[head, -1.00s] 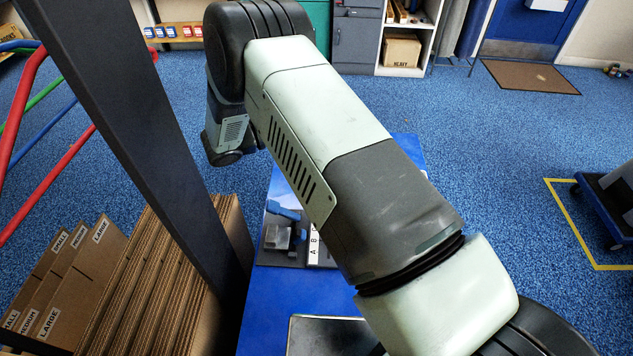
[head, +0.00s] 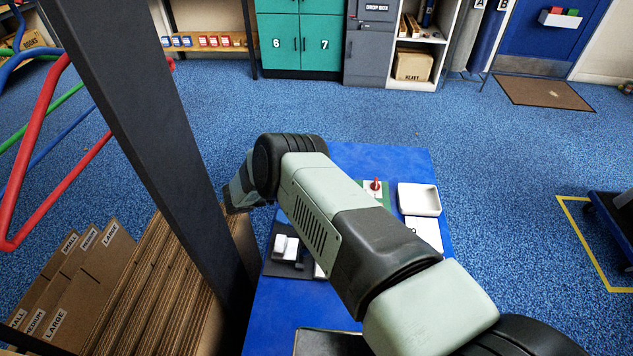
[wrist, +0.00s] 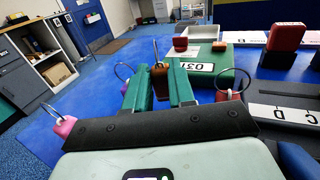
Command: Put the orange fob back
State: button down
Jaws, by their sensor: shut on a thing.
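In the wrist view, my gripper (wrist: 158,72) has its two teal fingers shut on a dark orange-brown fob (wrist: 158,82). A thin ring stands up from this fob, seen nearly edge-on. The fob's lower part is hidden behind the dark bar of my gripper. A dark board (wrist: 258,88) with a white strip lettered C and D (wrist: 285,114) lies at the right. In the head view my arm hides the gripper and the fob. That view shows part of a dark board (head: 284,267) with pale blocks on the blue table (head: 290,315).
A white tray (head: 419,200) stands at the table's right. A dark post (head: 165,150) rises left.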

jog(key=shift+f, duration=0.3)
jog(key=shift+f, duration=0.1)
jog(key=shift+f, duration=0.5)
jog(key=c, duration=1.2)
grip_release()
jog(key=shift+c, duration=0.2)
jog(key=shift+r, duration=0.15)
